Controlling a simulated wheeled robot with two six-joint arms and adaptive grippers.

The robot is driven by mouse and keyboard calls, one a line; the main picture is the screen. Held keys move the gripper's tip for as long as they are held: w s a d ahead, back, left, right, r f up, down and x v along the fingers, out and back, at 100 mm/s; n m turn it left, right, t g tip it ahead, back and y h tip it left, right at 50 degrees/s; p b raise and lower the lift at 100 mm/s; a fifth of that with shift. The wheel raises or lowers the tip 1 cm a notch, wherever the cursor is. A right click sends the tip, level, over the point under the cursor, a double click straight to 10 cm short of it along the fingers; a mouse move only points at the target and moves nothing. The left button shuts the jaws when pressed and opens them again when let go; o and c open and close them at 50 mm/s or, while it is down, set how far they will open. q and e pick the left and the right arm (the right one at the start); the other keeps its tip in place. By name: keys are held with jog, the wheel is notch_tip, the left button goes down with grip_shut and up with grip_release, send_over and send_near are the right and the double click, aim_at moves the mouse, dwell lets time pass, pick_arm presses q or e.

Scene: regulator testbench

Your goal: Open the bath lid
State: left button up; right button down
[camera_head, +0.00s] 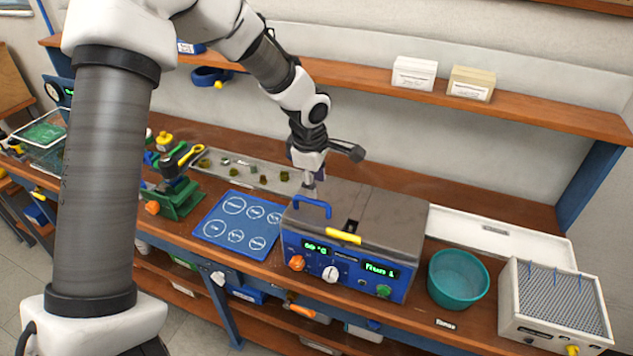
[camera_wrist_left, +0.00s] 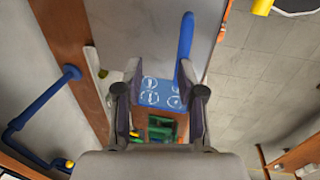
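The bath (camera_head: 345,270) is a blue-fronted box with green displays and several knobs. Its grey lid (camera_head: 385,215) lies flat and shut on top. A blue handle (camera_head: 313,207) stands at the lid's left side and a yellow bar (camera_head: 343,237) is at its front edge. My left gripper (camera_head: 309,186) points down just above and behind the blue handle. In the left wrist view its fingers (camera_wrist_left: 157,85) are apart, with nothing clasped. The blue handle (camera_wrist_left: 186,42) reaches the right fingertip there; I cannot tell whether they touch. My right gripper is not in view.
A blue mat with white circles (camera_head: 238,222) lies left of the bath. A teal bowl (camera_head: 457,280) and a white rack unit (camera_head: 555,305) stand to its right. A shelf with two small boxes (camera_head: 414,73) runs behind. A metal tray (camera_head: 235,168) lies at the back.

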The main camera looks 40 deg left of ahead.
pick_arm(q)
jog(key=shift+s+r, duration=0.15)
jog(key=shift+r, duration=0.05)
notch_tip(320, 180, up, 11)
jog(key=s, duration=0.2)
jog(key=shift+d+r, duration=0.2)
jog(key=shift+d, duration=0.15)
jog(key=shift+w, duration=0.1)
jog(key=shift+a, duration=0.1)
